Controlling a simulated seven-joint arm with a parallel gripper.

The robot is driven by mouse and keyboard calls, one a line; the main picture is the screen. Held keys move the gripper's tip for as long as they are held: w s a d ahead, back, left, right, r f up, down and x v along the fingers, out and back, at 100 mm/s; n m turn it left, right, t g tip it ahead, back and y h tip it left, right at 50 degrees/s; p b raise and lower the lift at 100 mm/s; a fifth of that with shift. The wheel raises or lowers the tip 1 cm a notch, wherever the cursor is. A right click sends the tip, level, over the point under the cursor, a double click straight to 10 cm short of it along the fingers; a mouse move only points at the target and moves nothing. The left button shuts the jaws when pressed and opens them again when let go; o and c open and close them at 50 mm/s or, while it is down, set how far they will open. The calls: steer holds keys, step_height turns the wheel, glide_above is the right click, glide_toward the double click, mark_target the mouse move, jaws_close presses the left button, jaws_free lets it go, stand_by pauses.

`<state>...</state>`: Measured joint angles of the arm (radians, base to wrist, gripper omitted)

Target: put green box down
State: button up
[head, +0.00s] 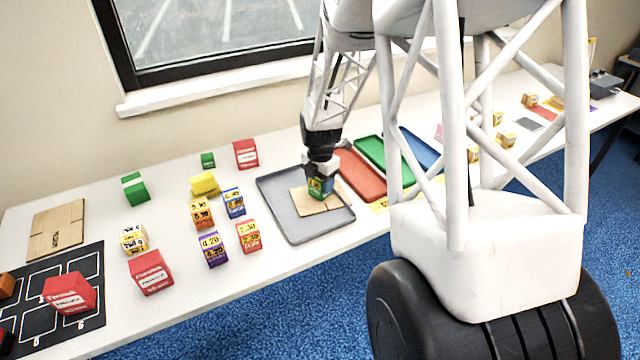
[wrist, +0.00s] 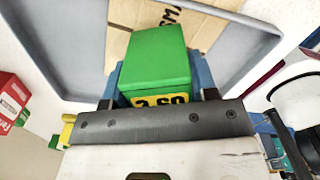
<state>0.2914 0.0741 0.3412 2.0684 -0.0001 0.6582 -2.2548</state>
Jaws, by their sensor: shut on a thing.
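My gripper (head: 318,176) is shut on a green box (head: 321,188) with a yellow label. In the wrist view the green box (wrist: 160,62) sits between the blue fingers, with its top facing the camera. The gripper points down over a grey tray (head: 275,205), in which a flat brown cardboard piece (head: 307,203) lies. In the wrist view the cardboard (wrist: 205,24) shows behind the box. I cannot tell whether the box touches the cardboard.
Red (head: 359,174), green (head: 376,150) and blue (head: 420,148) trays lie right of the grey tray. Several boxes stand on the left, including an orange one (head: 201,214) and a purple one (head: 212,249). A black marked mat (head: 85,270) lies at the far left.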

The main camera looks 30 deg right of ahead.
steer(key=shift+f, duration=0.4)
steer(key=o, duration=1)
steer(key=shift+f, duration=0.1)
steer(key=shift+c, duration=0.2)
step_height(320, 180, up, 12)
steer(key=shift+r, duration=0.1)
stand_by(0.5)
